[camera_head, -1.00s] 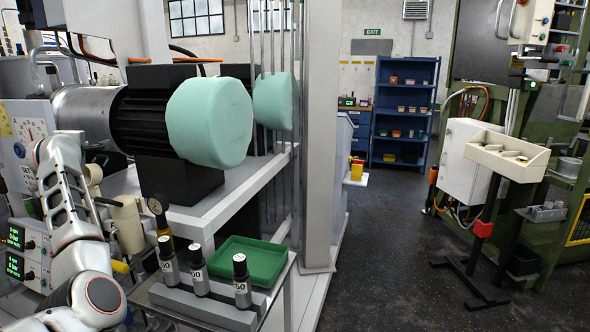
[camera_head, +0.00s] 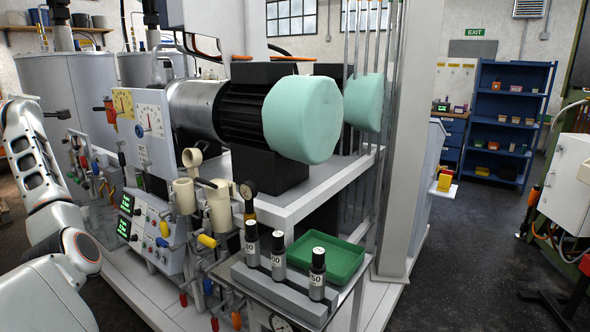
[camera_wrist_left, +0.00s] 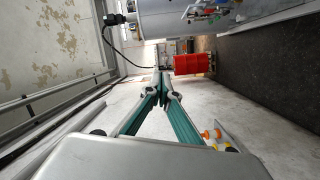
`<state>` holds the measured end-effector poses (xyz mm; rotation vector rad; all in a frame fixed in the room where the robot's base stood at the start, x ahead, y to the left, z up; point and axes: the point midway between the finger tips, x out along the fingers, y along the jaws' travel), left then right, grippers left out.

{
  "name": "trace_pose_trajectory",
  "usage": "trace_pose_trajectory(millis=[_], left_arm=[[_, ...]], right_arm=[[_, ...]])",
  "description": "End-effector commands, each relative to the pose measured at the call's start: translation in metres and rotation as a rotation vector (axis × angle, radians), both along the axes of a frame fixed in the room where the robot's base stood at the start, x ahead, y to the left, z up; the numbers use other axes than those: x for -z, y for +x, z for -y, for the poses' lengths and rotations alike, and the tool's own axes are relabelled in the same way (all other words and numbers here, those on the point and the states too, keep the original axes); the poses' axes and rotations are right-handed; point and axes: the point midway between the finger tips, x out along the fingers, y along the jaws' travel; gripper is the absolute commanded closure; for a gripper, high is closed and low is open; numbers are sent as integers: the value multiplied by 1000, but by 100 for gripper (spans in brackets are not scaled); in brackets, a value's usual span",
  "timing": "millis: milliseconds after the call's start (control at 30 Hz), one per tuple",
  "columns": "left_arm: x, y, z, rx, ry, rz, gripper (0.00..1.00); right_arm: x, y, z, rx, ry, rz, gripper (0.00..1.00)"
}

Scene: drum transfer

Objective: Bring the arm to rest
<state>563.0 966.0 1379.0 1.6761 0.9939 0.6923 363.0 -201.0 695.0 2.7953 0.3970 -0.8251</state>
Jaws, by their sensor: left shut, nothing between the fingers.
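My left arm (camera_head: 40,170) comes in from the left edge in the head view, its white links bent upward at the far left. Its gripper is outside the head view. In the left wrist view my left gripper (camera_wrist_left: 163,84) is shut, its two fingers meeting at the tips with nothing between them. A red drum (camera_wrist_left: 194,64) stands beyond the fingertips on the right, apart from them. My right gripper is in neither view.
Beside my left arm stands a machine with a control box (camera_head: 150,232), cream-coloured pipe fittings (camera_head: 219,205) and a motor with a mint-green cover (camera_head: 303,119). Open floor (camera_head: 470,230) lies to the right.

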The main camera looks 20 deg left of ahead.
Motion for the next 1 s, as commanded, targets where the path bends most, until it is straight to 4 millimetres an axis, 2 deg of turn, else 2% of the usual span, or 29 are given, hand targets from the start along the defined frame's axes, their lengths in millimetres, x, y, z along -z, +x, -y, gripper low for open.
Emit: trace_pose_trajectory(millis=[33, 100, 267, 467, 567, 733, 867, 1000], left_arm=[[-6, -16, -11, -24, 9, 0, 100], [7, 0, 2, -8, 63, -73, 100], [25, 17, 22, 9, 190, -217, 100], [68, 50, 63, 64, 388, -447, 100], [103, 72, 95, 115, 517, -589, 100], [183, 104, 162, 239, 748, -826, 100], [253, 115, 218, 354, 910, -977, 100], [330, 113, 277, 488, 1060, -1103, 100]], right_arm=[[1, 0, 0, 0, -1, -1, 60], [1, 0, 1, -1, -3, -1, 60], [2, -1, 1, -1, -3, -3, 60], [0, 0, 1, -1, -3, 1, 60], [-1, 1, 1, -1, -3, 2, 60], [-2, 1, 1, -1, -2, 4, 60], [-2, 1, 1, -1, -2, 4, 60], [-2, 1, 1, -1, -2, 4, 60]])
